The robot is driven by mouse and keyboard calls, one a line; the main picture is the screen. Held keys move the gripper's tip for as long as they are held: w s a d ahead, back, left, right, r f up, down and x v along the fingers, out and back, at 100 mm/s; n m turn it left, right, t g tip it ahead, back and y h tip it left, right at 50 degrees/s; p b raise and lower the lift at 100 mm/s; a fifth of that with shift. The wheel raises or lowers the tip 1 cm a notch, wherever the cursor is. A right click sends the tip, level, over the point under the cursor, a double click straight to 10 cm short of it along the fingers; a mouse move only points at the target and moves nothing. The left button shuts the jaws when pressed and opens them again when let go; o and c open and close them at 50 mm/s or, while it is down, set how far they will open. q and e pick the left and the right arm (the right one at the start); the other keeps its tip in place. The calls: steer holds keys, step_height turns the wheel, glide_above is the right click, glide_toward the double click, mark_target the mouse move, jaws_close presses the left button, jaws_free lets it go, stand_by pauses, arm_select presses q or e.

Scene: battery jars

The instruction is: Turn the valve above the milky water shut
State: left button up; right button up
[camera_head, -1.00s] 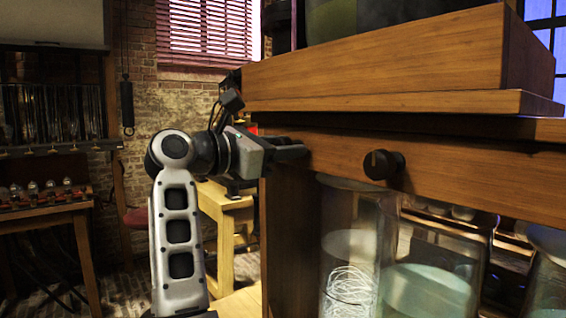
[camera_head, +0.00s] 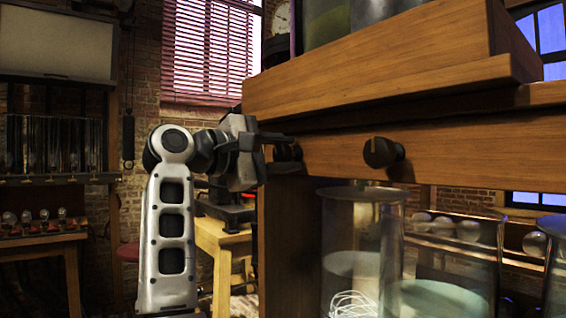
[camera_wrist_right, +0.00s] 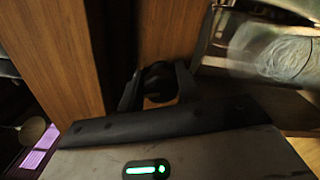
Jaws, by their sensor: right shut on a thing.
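My right gripper (camera_head: 283,149) is at the left end of the wooden beam (camera_head: 340,158), shut on a dark round valve knob. In the wrist view this knob (camera_wrist_right: 157,82) sits between the two fingers of the right gripper (camera_wrist_right: 158,88), and the fingers hide part of it. A second black knob (camera_head: 383,153) stands free on the beam to the right. Below are a glass jar (camera_head: 352,220) with whitish water and a pale wire tangle, and a jar of pale teal, cloudy water (camera_head: 437,300). My left gripper is not in view.
A wooden box (camera_head: 370,70) stands on top of the beam, with a glass tank (camera_head: 345,20) above it. Another jar (camera_head: 553,270) is cut off at the right edge. A wooden table (camera_head: 222,240) is behind my arm.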

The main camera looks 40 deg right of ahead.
steer(key=shift+f+m+b, duration=0.1)
steer(key=shift+m+b, duration=0.2)
steer(key=shift+m, duration=1.9)
steer(key=o, duration=0.9)
steer(key=shift+o, duration=0.2)
